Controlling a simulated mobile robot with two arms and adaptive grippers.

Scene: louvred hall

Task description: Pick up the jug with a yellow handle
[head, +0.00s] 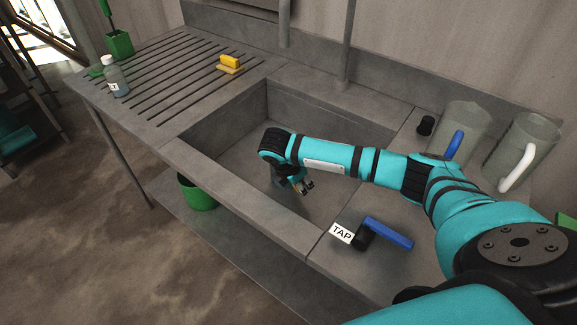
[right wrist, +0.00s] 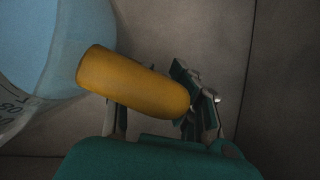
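The yellow handle (right wrist: 135,82) of a jug shows large in the right wrist view, lying across my right gripper (right wrist: 162,110). The jug's pale blue, see-through body (right wrist: 50,45) fills the upper left corner, with printed marks at its edge. The gripper's fingers are spread apart. The handle covers most of the left finger, and its rounded end is close to or touching the right finger. In the head view my right gripper (head: 303,187) points down into the sink. The jug's body is not clear there. My left gripper is out of view.
Jugs with a blue handle (head: 454,146) and a white handle (head: 518,168) stand on the right counter, near a blue tap lever (head: 388,232). A bottle (head: 115,78) and yellow sponge (head: 230,61) are on the drainboard.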

